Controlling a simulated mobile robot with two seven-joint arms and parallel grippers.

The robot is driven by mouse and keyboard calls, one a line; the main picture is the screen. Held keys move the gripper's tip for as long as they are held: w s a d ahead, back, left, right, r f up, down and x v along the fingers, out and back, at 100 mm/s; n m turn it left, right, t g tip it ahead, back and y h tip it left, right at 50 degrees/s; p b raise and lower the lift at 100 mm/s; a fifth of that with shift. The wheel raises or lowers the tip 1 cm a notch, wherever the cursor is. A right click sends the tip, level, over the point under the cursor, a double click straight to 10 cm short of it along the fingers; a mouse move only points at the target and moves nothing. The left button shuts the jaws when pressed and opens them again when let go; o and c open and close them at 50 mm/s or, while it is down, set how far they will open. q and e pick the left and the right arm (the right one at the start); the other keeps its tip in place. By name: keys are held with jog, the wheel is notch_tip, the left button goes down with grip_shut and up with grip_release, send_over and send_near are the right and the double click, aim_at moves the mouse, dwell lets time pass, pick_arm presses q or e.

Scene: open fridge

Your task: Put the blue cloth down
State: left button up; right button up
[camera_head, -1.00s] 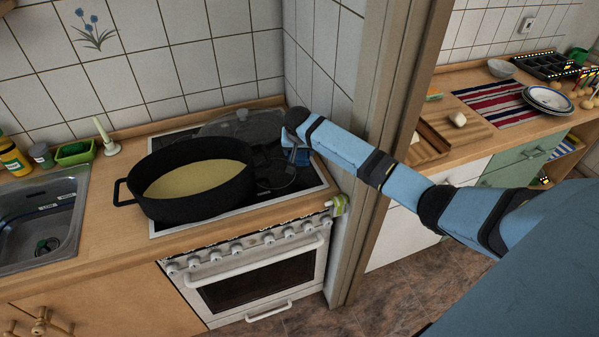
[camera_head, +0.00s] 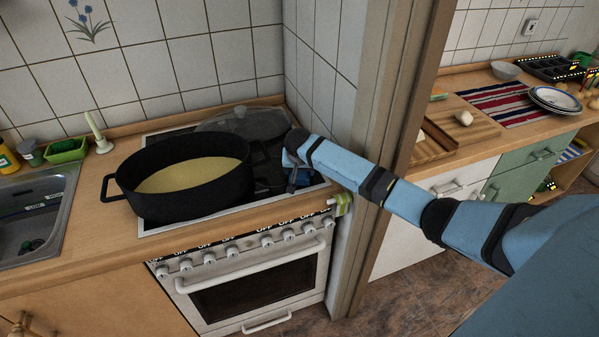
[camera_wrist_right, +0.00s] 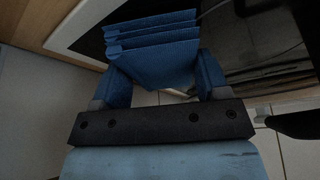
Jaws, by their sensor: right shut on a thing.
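The blue cloth (camera_wrist_right: 152,45), folded in several layers, is between the fingers of my right gripper (camera_wrist_right: 160,80) in the right wrist view. The gripper is shut on it. In the head view, my right gripper (camera_head: 297,178) hangs pointing down at the right edge of the stovetop, to the right of the big black pot (camera_head: 180,195). The cloth is mostly hidden there, and I cannot tell whether it touches the stovetop. My left gripper is out of view.
A glass lid (camera_head: 250,122) lies at the back of the stovetop. A wall with a wooden door frame (camera_head: 385,130) stands close to the right of the stove, beside my arm. The sink (camera_head: 35,215) is at left.

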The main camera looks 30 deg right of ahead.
jog(key=o, duration=0.8)
jog(key=shift+f, duration=0.15)
jog(key=shift+o, duration=0.2)
